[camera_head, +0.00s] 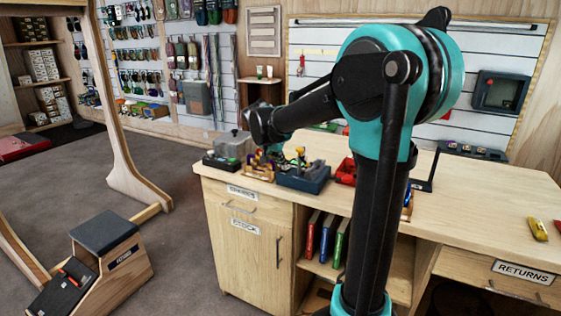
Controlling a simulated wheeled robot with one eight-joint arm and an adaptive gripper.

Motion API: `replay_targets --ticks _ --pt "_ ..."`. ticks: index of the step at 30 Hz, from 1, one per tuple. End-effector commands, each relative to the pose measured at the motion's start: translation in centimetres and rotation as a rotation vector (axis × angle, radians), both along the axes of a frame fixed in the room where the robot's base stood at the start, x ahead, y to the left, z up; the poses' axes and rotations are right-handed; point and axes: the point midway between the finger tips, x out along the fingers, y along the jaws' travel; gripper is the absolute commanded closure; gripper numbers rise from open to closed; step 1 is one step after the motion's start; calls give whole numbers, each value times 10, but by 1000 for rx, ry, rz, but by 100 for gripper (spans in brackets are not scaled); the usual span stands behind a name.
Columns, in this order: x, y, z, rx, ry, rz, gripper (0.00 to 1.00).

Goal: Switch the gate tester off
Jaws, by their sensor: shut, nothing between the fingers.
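A device with a grey, box-like upper part on a dark base, which looks like the gate tester (235,147), stands at the left end of the wooden counter. Its switch is too small to make out. My arm reaches across the counter from the right. My gripper (262,156) is at its far end, just right of the grey device and above a small wooden tray. It is small and partly hidden by my arm links. It looks shut and empty. I cannot tell whether it touches anything.
A wooden tray (259,174) and a dark blue bin (304,181) with colourful gear stand close by on the counter (470,192). A red bin (346,172) is further right. Yellow items (538,229) lie at the right. A wooden frame stands on the floor at left.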

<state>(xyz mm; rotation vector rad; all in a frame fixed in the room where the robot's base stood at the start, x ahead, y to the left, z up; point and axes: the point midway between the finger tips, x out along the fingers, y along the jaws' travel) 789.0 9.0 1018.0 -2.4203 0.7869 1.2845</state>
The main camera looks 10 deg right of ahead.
Motion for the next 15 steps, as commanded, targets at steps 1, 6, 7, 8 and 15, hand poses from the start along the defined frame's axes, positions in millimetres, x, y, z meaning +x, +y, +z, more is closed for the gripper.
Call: replay_targets --ticks 1,6,7,8,15 --pt "-1 1 -1 -5 -6 1 100" --pt "-4 4 -10 -57 -75 2 100" --pt "-5 4 -11 -67 -88 3 100" --pt "-6 5 -13 -74 -101 2 100" --pt "-5 4 -12 -75 -102 -1 100"
